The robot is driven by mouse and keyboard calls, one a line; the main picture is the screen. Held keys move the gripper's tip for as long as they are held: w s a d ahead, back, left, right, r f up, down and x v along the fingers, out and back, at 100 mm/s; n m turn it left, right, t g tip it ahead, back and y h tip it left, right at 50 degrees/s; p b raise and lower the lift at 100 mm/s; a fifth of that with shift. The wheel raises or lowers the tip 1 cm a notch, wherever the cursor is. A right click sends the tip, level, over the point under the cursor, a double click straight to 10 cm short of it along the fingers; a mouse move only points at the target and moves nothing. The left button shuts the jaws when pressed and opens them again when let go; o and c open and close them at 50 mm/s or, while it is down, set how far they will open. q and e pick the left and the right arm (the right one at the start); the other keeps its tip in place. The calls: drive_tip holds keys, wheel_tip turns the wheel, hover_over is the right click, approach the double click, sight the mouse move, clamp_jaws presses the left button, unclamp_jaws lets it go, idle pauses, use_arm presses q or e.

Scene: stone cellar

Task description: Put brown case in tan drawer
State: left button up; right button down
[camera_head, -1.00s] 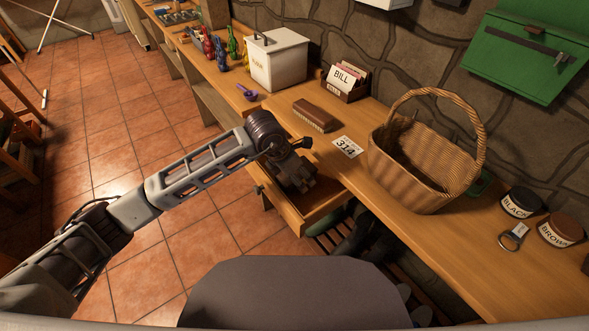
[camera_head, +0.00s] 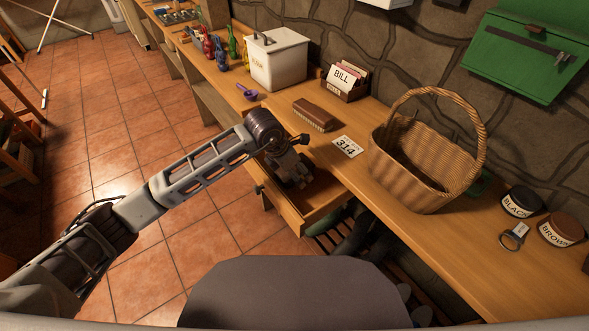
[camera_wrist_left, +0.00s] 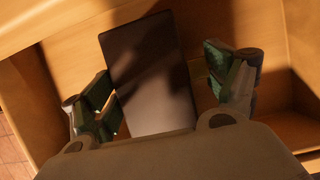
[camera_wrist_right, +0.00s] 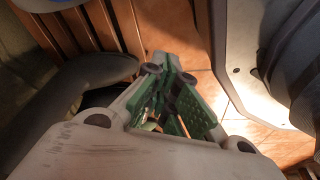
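The tan drawer (camera_head: 324,192) is pulled out from under the worktop. The brown case (camera_wrist_left: 152,75) is a dark flat rectangle and appears to lie in the drawer in the left wrist view. My left gripper (camera_head: 298,180) reaches down into the drawer. In the left wrist view its green-padded fingers (camera_wrist_left: 162,88) are spread, one on each side of the case, with visible gaps. The case's near end is hidden behind the gripper body, and the head view does not clearly show the case. My right gripper (camera_wrist_right: 171,75) is away from the worktop, its fingers together and empty.
A wicker basket (camera_head: 410,172), brush (camera_head: 313,115), number card 314 (camera_head: 347,146), bill box (camera_head: 344,86) and white bin (camera_head: 278,62) stand on the worktop (camera_head: 400,225). Black (camera_head: 520,202) and brown (camera_head: 561,230) polish tins sit at right. Tiled floor (camera_head: 190,245) is open at left.

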use_arm(q)
drive_tip(key=shift+o, duration=0.7)
use_arm(e)
drive_tip(key=shift+d, duration=0.1)
drive_tip(key=shift+d, duration=0.35)
drive_tip(key=shift+d, duration=0.1)
use_arm(q)
drive_tip(key=shift+r, duration=0.15)
drive_tip(key=p+v, duration=0.1)
drive_tip(key=v, duration=1)
drive_tip(key=shift+s+a+r, duration=0.15)
drive_tip(key=shift+r, duration=0.25)
use_arm(e)
drive_tip(key=shift+s+d+f, duration=0.75)
drive_tip(key=shift+s+f, duration=0.05)
drive_tip(key=shift+f, duration=0.1)
